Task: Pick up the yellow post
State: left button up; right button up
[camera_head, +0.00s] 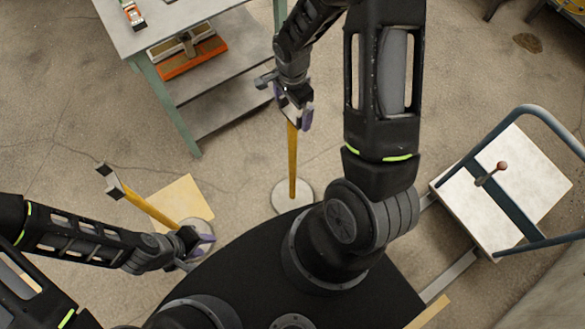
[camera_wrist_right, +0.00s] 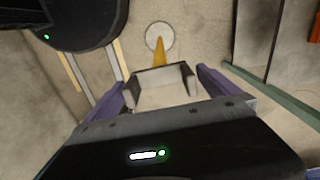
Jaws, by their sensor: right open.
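A yellow post (camera_head: 292,160) stands on a round pale base (camera_head: 283,195) in the middle of the head view. In the right wrist view the post (camera_wrist_right: 158,55) runs down to its base (camera_wrist_right: 160,35). A grey-white bracket (camera_wrist_right: 160,95) tops it. My right gripper (camera_head: 296,104) is at the post's top; in the wrist view its open purple fingers (camera_wrist_right: 162,92) lie either side of the bracket, with gaps. A second yellow post (camera_head: 150,208) with a bracket shows at left. My left gripper (camera_head: 202,246) overlaps its base area; its jaw opening is unclear.
A green-legged table (camera_head: 165,85) with a lower shelf stands at upper left, an orange-based item (camera_head: 192,58) on it. A white-topped cart (camera_head: 535,180) with a blue handle is at right. A tan sheet (camera_head: 188,190) lies on the floor by the left post.

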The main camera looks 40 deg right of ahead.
jog(key=shift+c, duration=0.2)
jog(key=c, duration=2)
jog(key=shift+o, duration=0.2)
jog(key=shift+w+r, duration=0.1)
jog(key=shift+w, duration=0.05)
